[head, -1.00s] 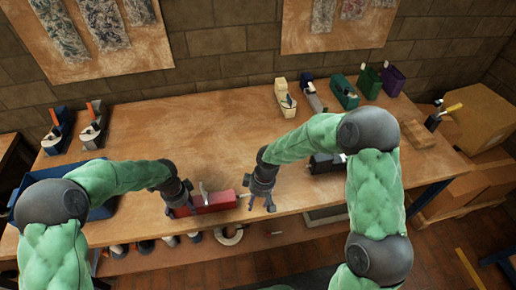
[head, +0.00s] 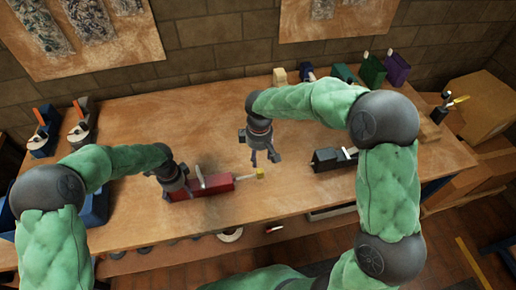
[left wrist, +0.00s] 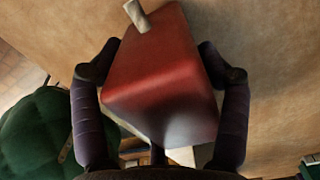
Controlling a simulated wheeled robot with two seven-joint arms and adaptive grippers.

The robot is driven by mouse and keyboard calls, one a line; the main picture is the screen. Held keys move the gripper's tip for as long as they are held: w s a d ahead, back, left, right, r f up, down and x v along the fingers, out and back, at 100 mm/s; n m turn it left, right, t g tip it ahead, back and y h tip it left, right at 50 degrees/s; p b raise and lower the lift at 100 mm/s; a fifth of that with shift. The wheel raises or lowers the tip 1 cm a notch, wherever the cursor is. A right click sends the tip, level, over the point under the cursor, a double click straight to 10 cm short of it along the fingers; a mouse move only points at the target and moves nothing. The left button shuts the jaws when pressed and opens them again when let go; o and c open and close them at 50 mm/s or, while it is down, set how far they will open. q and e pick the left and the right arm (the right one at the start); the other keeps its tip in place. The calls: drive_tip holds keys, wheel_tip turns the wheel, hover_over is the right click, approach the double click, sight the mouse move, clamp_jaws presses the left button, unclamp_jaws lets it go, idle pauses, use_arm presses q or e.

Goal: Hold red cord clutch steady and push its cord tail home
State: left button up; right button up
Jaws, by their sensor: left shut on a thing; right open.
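The red cord clutch (head: 214,184) lies on the wooden bench near its front edge, with a pale lever standing up from it. My left gripper (head: 178,190) is shut on its left end. In the left wrist view the red body (left wrist: 160,70) sits between both fingers. The cord tail (head: 259,173), with a yellowish end block, sticks out from the right end of the clutch. Part of its pale cord shows between block and body. My right gripper (head: 264,160) is open and empty, above the bench just beyond the cord tail.
A black clutch (head: 330,159) with a pale lever lies to the right. Green (head: 372,70) and purple (head: 396,69) clutches stand at the back right. Two tools with orange handles (head: 80,128) stand at the back left.

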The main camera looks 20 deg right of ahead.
sight(260, 171)
drive_tip(key=shift+s+r+m, duration=0.1)
drive_tip(key=shift+m, duration=2.1)
drive_tip(key=shift+s+r+m, duration=0.1)
drive_tip(key=shift+m, duration=2.1)
drive_tip(key=shift+w+d+m, duration=0.1)
drive_tip(key=shift+m, duration=0.2)
wheel_tip(260, 171, down, 12)
drive_tip(key=shift+d, duration=0.1)
